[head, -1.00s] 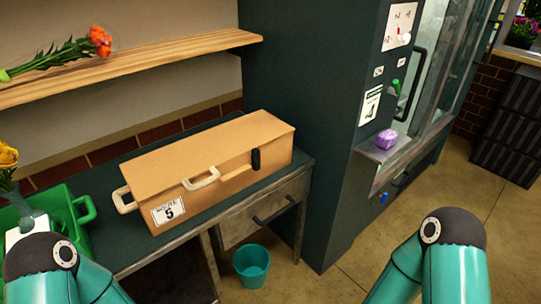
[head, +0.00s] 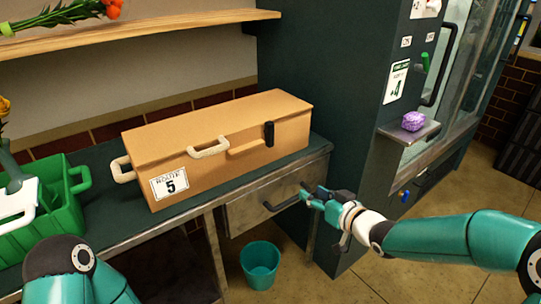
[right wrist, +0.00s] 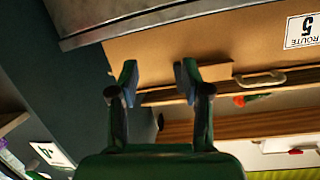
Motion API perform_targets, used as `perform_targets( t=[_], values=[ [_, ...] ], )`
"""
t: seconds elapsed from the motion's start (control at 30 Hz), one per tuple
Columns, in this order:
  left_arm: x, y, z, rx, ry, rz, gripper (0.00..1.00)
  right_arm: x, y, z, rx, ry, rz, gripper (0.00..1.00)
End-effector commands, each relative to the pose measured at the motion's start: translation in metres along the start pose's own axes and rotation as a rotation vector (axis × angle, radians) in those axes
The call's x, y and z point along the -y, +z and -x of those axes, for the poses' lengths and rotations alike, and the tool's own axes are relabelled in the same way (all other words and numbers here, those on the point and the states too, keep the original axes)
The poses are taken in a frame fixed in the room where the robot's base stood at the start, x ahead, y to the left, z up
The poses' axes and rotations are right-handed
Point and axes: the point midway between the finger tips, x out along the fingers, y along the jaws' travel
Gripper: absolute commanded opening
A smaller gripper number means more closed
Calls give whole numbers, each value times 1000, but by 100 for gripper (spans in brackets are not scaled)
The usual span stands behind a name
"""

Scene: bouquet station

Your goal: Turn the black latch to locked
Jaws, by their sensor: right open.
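The black latch (head: 269,134) sits upright on the front of a tan box (head: 165,149) near its right end. The box lies closed on the dark bench. Its front also has a pale handle (head: 208,148) and a "Route 5" label. My right gripper (head: 312,193) is in front of the bench drawer, below and to the right of the latch and apart from it. In the right wrist view my right gripper (right wrist: 157,82) is open and empty, with the box front (right wrist: 200,45) beyond its fingers. I cannot make out the latch there.
A green crate (head: 77,207) stands left of the box. A drawer handle (head: 283,202) is close to my right gripper. A teal bucket (head: 260,268) stands on the floor. A cabinet with a purple item (head: 413,121) on its ledge is at right. A wooden shelf (head: 130,34) runs above.

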Motion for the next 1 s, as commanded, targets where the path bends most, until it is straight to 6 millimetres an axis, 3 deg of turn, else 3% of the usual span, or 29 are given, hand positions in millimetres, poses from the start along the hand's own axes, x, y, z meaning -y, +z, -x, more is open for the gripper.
perform_targets(
  t=[0.03, 0.1, 0.23, 0.47, 1.0],
  values=[
    [8, 0, -23, 0, 0, 0, 40, 3, -24, -2, -88, -29, 66, 48],
    [11, 0, -32, -1, 0, 0, 40, 11, -58, 3, -168, -64, 133, 48],
    [14, 0, -37, -1, 0, 0, 40, 22, -94, 10, -244, -99, 201, 48],
    [12, -1, -34, -1, 0, -1, 40, 28, -106, -10, -253, -108, 212, 48],
    [8, 0, -21, -1, 0, 0, 40, 42, -132, -114, -251, -106, 212, 48]
  ],
)
